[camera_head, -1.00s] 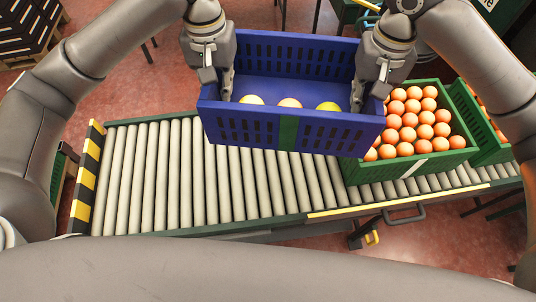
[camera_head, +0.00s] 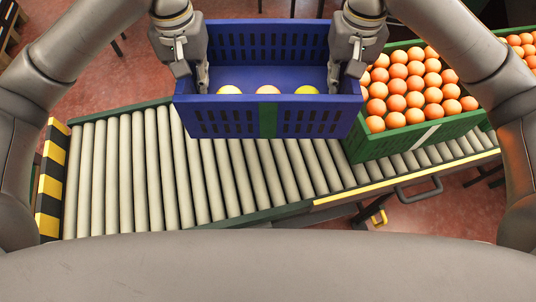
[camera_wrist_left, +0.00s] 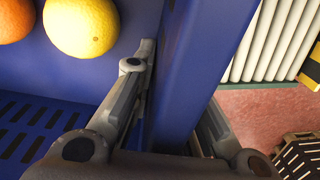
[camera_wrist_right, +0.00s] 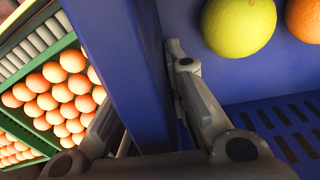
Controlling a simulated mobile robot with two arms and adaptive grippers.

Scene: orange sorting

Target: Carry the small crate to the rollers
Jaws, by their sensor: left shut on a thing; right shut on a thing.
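The small blue crate (camera_head: 225,122) with a green stripe on its front hangs over the far part of the rollers (camera_head: 190,190). It looks roughly level and holds three fruits: pale yellow, orange and yellow-green. My left gripper (camera_head: 203,82) is shut on its left end wall, and my right gripper (camera_head: 334,82) is shut on its right end wall. The crate wall between the fingers also shows in the left wrist view (camera_wrist_left: 200,60) and the right wrist view (camera_wrist_right: 130,50). The crate's underside is hidden, so I cannot tell whether it touches the rollers.
A green crate (camera_head: 400,142) full of oranges stands on the rollers to the right, close to the blue crate. Another green crate is partly visible beyond it. A yellow-black striped stop (camera_head: 50,180) closes the left end. The rollers at left and in front are bare.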

